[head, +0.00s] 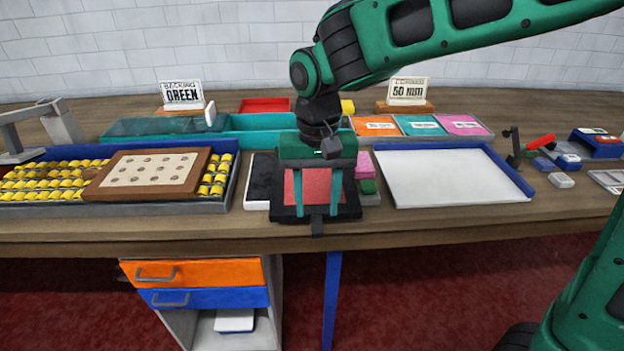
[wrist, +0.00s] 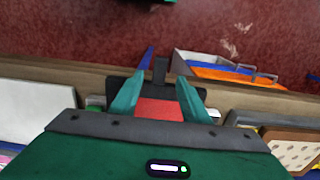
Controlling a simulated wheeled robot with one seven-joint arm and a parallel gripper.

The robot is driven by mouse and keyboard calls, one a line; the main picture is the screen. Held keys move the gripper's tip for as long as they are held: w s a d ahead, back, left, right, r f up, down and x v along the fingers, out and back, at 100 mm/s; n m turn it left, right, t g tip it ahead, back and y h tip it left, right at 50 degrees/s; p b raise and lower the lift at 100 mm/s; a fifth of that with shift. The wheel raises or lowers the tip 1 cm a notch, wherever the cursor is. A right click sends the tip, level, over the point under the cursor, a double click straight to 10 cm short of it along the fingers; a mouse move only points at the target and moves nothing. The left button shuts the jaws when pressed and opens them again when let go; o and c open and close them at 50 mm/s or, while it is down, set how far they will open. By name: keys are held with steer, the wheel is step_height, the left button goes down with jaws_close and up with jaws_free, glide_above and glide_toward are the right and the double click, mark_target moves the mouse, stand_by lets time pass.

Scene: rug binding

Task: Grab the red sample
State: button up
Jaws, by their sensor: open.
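The red sample (head: 310,184) is a flat red square on a black board (head: 286,213) near the front edge of the bench. It also shows in the wrist view (wrist: 159,110). My gripper (head: 317,206) points down over it with its teal fingers apart, one toward each side of the sample. The wrist view shows my gripper (wrist: 161,86) open, with the red surface between the fingers. I cannot tell whether the fingers touch it. The gripper body hides part of the sample and board.
A pink block (head: 364,166) and a green block (head: 368,187) sit close on the right. A white-bottomed tray (head: 450,178) lies farther right. A tray of yellow spools (head: 50,184) with a perforated board (head: 150,171) is left. Drawers (head: 205,272) stand below the bench.

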mark_target(317, 223)
step_height(317, 223, down, 4)
steer(key=shift+f, duration=0.1)
jaws_close()
stand_by(0.4)
